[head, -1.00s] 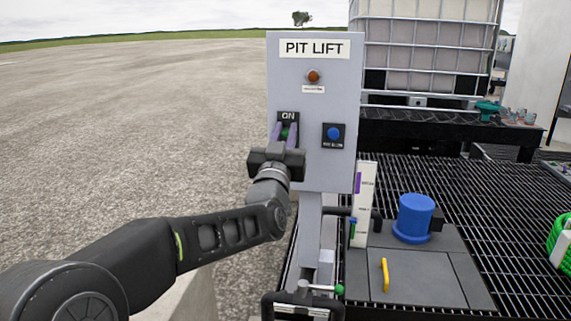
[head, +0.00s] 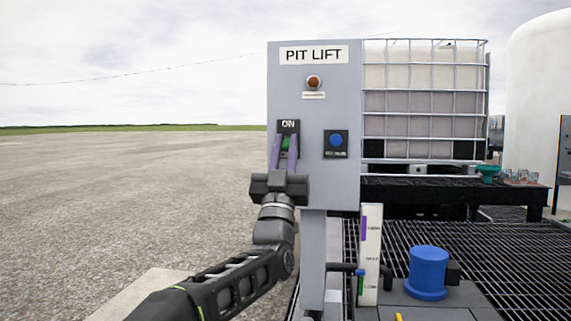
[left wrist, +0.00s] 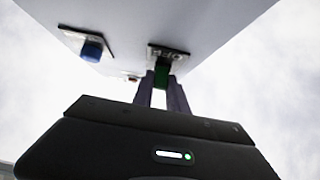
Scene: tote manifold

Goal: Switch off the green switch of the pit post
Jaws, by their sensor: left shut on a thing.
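The grey pit post panel (head: 335,185) stands upright ahead, with a "PIT LIFT" sign at its top. The green switch (head: 285,143) sits on a black plate marked "ON" at the panel's left side. My left gripper (head: 284,148) reaches up to it from below, its purple fingers shut on the switch. In the left wrist view the fingers close around the green switch (left wrist: 162,75), beside a plate with letters like "OFF". The fingers partly hide the switch. My right gripper is not in view.
A blue button (head: 336,140) is right of the switch, and a red-brown lamp (head: 314,82) is above. A caged tank (head: 422,100) stands behind. A blue cylinder (head: 427,272) and a white gauge board (head: 370,255) are lower right. Open ground lies left.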

